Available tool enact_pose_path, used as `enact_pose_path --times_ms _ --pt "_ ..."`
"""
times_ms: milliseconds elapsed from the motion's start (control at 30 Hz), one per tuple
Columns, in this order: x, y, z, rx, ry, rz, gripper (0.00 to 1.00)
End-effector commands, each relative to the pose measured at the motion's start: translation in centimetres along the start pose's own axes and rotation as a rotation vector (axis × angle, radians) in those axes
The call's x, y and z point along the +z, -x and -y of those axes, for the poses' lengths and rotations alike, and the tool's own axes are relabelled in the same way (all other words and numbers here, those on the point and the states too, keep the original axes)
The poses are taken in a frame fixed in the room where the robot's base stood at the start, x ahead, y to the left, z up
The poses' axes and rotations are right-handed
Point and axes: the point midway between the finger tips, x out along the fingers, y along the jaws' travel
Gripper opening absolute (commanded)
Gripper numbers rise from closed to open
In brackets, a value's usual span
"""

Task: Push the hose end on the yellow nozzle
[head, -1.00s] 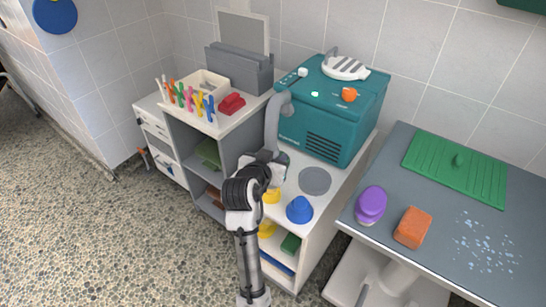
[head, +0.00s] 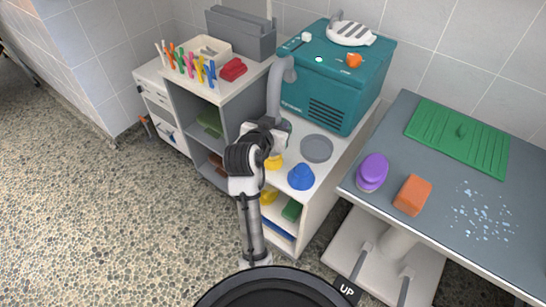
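A grey hose (head: 274,92) comes down from the teal machine (head: 335,85) to my gripper (head: 273,132), where its lower end is hidden. My gripper is over the left part of the white counter, just above and behind the yellow nozzle. The wrist hides the fingers, so I cannot see whether they are shut on the hose. The yellow nozzle (head: 273,162) stands on the counter, partly covered by my wrist. A blue nozzle (head: 301,177) stands to its right, near the counter's front edge. I cannot see a gap or contact between hose and yellow nozzle.
A flat grey disc (head: 317,148) lies on the counter behind the blue nozzle. A grey shelf unit (head: 230,110) with coloured clips stands left. A grey table (head: 450,165) at right holds a purple brush (head: 372,171) and an orange block (head: 412,195).

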Motion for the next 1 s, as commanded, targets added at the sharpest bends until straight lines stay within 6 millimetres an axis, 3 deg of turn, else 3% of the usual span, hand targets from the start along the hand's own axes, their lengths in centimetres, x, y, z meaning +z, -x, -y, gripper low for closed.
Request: enact_pose_path --times_ms 1000 --pt "1.2 -0.5 0.0 0.0 0.0 0.0 0.08"
